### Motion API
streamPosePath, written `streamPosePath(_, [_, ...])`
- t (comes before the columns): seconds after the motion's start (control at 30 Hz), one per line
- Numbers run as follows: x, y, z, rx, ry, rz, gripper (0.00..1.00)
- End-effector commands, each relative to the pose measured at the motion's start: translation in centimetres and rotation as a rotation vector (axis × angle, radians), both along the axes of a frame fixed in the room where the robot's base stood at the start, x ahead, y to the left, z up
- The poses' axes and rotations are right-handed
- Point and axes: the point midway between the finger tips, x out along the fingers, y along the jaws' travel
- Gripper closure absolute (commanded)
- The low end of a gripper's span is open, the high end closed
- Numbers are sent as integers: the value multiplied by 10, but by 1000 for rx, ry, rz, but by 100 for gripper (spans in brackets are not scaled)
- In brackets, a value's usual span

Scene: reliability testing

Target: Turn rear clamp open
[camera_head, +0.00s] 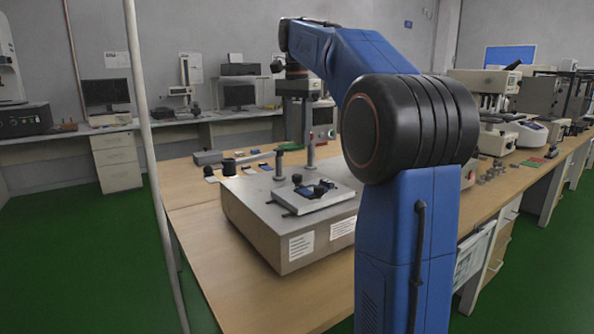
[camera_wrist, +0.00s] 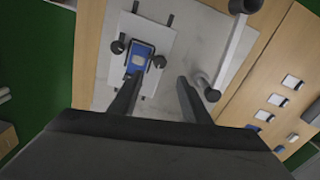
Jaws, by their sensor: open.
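A light plate (camera_head: 290,203) with a blue and black clamping fixture (camera_head: 318,189) lies on top of a beige machine box (camera_head: 250,220). In the wrist view, the fixture shows a blue piece (camera_wrist: 140,56) with a black knob on its left (camera_wrist: 118,47) and another on its right (camera_wrist: 160,62). I cannot tell which part is the rear clamp. My gripper (camera_wrist: 159,80) is open in the wrist view, its two dark fingers apart with nothing visible between them. The left fingertip appears near the blue piece in the picture; the height gap cannot be told.
Small flat samples (camera_wrist: 277,100) lie on the wooden table (camera_head: 200,250). Other instruments (camera_head: 495,110) stand on the right side.

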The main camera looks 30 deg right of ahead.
Motion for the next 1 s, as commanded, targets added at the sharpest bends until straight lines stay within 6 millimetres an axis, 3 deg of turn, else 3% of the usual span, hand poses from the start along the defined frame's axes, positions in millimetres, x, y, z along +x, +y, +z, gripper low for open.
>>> streamPosePath(0.53, [0,0,-92,1,3,1,57])
streamPosePath(0.73, [0,0,-108,1,1,1,57])
streamPosePath(1.0, [0,0,-111,0,0,1,57])
